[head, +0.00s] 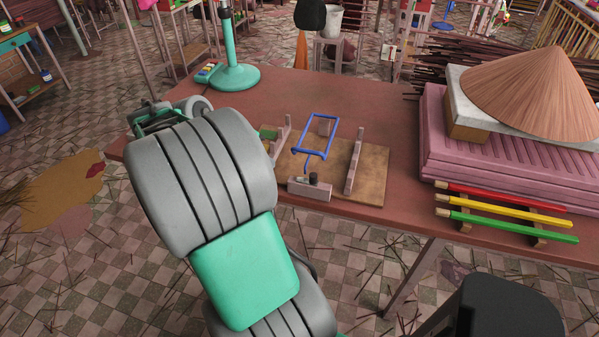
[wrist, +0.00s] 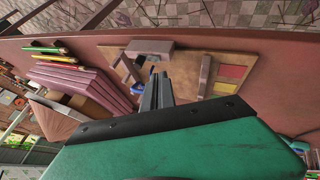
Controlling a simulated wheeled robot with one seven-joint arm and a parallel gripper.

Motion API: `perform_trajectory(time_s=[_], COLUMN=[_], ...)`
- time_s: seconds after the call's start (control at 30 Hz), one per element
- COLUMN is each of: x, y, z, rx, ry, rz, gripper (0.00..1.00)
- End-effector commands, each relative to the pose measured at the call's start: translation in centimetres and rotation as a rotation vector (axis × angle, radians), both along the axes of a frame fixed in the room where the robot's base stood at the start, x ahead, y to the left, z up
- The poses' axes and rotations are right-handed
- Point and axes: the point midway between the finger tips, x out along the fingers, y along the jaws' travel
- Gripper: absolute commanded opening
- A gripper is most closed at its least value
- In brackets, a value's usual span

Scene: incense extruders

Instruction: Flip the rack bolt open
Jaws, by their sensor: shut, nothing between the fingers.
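On a wooden board (head: 373,180) on the red-brown table, a small pale block (head: 308,190) carries a dark knob (head: 314,178); this may be the rack bolt. A blue wire frame (head: 318,135) stands just behind it, between two grey notched rails (head: 354,162). In the wrist view my gripper (wrist: 157,80) is shut and empty, its fingers pointing at the board. The pale block (wrist: 150,46) lies just beyond the fingertips, and part of the blue frame (wrist: 138,88) shows left of them.
A pink ridged stack (head: 480,150) with a conical straw hat (head: 535,90) stands right of the board. Red, yellow and green sticks (head: 505,212) lie in front of it. A teal stand (head: 236,77) is at the back left. The table behind the board is clear.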

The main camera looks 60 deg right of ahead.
Motion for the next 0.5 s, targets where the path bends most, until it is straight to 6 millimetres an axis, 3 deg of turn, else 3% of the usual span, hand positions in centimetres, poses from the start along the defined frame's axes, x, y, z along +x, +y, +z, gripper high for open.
perform_trajectory(time_s=[0.3, 0.5], x=[0.0, -0.9], y=[-0.1, -1.5], z=[-0.2, -2.4], rx=[-0.001, 0.001], ry=[-0.001, 0.000], rz=[0.003, 0.002], gripper=[0.00, 0.00])
